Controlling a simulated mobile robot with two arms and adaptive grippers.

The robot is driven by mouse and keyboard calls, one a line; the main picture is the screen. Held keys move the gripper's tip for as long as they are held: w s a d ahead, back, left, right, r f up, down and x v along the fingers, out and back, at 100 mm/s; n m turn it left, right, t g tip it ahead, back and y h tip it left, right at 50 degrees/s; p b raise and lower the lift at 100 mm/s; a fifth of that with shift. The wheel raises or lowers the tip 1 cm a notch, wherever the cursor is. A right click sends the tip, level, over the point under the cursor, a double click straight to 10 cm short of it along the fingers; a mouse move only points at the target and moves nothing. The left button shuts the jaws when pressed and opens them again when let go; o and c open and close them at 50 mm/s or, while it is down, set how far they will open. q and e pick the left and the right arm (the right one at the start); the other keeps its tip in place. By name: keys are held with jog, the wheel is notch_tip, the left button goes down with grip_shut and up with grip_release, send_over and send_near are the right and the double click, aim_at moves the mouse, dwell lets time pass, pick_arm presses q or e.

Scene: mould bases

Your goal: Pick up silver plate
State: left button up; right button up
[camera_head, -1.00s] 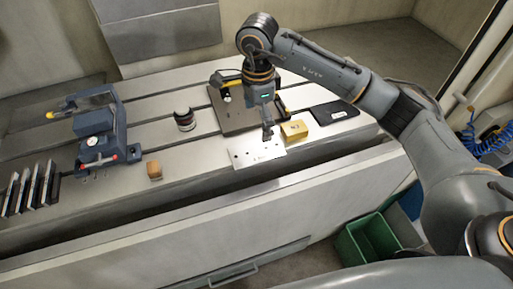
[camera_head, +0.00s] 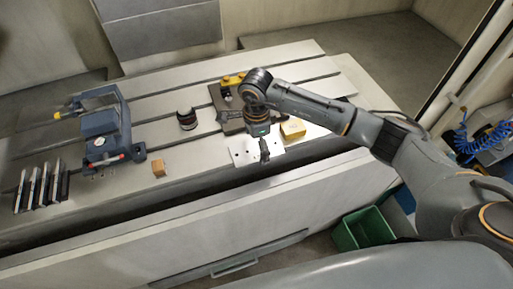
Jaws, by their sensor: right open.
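The silver plate (camera_head: 240,159) lies flat near the front edge of the slotted table, with small dark holes in it. My right gripper (camera_head: 265,157) points down at the plate's middle and hides part of it. It is open, with nothing seen between its fingers. Whether the fingertips touch the plate I cannot tell. My left gripper is out of view.
A yellow block (camera_head: 292,128) sits close to the plate's right, a dark base plate (camera_head: 222,96) behind. A small wooden block (camera_head: 158,168), a dark round part (camera_head: 187,120), a blue vise (camera_head: 100,125) and upright plates (camera_head: 40,187) stand left. A green bin (camera_head: 362,229) is below.

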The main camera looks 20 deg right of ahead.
jog(key=c, duration=1.6)
jog(key=shift+r, duration=0.1)
